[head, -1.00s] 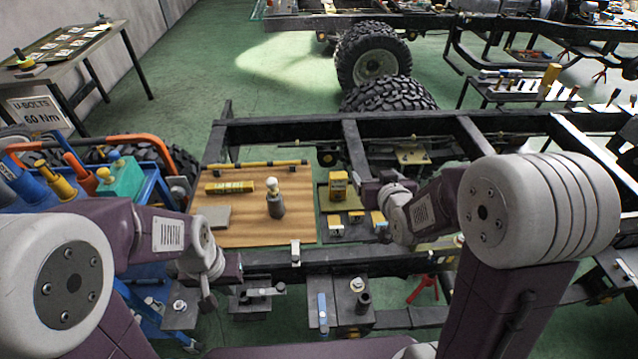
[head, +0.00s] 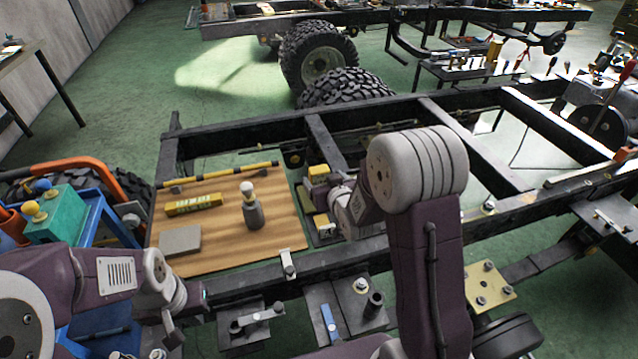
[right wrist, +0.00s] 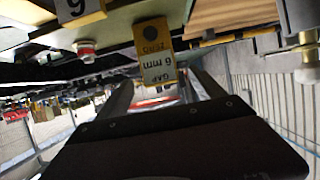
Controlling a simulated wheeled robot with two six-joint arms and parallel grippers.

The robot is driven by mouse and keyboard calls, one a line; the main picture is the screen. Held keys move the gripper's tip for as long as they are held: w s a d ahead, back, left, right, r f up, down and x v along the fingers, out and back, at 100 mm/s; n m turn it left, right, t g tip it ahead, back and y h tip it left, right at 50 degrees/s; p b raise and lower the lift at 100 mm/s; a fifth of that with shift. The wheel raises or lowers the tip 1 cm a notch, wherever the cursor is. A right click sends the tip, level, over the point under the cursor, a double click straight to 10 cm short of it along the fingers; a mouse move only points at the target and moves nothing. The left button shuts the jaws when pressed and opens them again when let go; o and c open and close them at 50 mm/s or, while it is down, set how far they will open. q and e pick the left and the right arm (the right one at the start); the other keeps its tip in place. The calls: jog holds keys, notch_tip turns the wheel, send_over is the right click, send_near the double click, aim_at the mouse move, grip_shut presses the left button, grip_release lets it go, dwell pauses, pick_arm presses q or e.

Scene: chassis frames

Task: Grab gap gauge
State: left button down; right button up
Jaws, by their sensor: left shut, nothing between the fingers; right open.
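Part of another numbered yellow block (right wrist: 80,10) shows at the upper left. In the head view a yellow block (head: 319,171) and a smaller one (head: 325,228) sit beside my right wrist, which hides part of that area. My left gripper (head: 172,332) is shut and empty, low at the left.
A wooden board (head: 225,232) holds a yellow labelled bar (head: 194,204), a grey bottle-like item (head: 252,212) and a grey plate (head: 180,241). Black chassis rails (head: 250,275) surround it. A blue cart with a teal box (head: 55,215) stands at the left.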

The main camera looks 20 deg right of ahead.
aim_at(319, 169)
jog(key=x, duration=0.5)
jog(key=shift+f, duration=0.1)
jog(key=c, duration=0.4)
grip_shut()
jog(key=shift+r+p, duration=0.4)
jog(key=shift+r, duration=1.9)
jog(key=s+d+r+p, duration=0.1)
jog(key=s+d+r, duration=0.1)
jog(key=d, duration=0.3)
jog(key=s+d+r+p, duration=0.1)
jog(key=s+d+r, duration=0.2)
jog(key=d+r, duration=0.1)
jog(key=shift+d+r+p, duration=0.3)
jog(key=shift+d, duration=0.45)
